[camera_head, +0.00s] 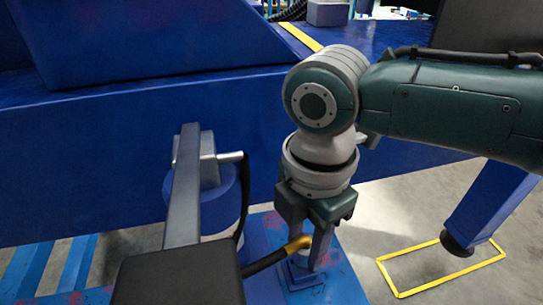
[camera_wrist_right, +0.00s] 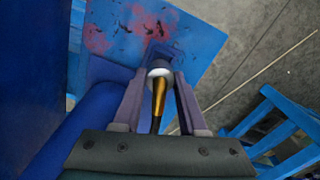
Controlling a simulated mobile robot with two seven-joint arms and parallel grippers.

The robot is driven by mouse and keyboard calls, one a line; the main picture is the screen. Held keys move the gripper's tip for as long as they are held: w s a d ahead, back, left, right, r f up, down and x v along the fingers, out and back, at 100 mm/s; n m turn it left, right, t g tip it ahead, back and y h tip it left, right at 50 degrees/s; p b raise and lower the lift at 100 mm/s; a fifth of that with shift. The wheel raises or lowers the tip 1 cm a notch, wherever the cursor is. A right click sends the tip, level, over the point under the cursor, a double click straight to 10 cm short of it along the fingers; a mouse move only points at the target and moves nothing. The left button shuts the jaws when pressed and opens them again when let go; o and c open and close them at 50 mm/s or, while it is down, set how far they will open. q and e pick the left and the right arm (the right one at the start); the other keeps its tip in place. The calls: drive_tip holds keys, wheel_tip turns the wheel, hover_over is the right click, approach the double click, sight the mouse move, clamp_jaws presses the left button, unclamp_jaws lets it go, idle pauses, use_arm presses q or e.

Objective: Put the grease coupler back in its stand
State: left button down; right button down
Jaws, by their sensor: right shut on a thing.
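The grease coupler is a brass-coloured piece (camera_head: 292,245) on the end of a black hose, with a pale ring at its tip in the wrist view (camera_wrist_right: 160,72). My right gripper (camera_head: 317,258) points down and is shut on the coupler; its two grey fingers flank the pale ring in the wrist view. The stand is a small blue square block (camera_head: 300,279) on a blue plate, directly below the fingers. In the wrist view the stand (camera_wrist_right: 164,52) lies just beyond the coupler's tip. I cannot tell whether they touch. My left gripper is not in view.
A blue cylinder (camera_head: 215,208) with a grey top and a grey bar ending in a black block stands to the left. A large blue beam (camera_head: 90,160) runs behind. The blue plate (camera_head: 345,290) has reddish stains. A yellow floor outline (camera_head: 395,292) lies to the right.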

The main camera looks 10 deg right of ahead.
idle(0.4)
drive_tip(key=shift+f+b, duration=1)
drive_tip(key=shift+f, duration=0.2)
drive_tip(key=shift+c, duration=1.9)
unclamp_jaws()
drive_tip(key=shift+r, duration=0.1)
wheel_tip(320, 180, up, 5)
drive_tip(key=p, duration=0.5)
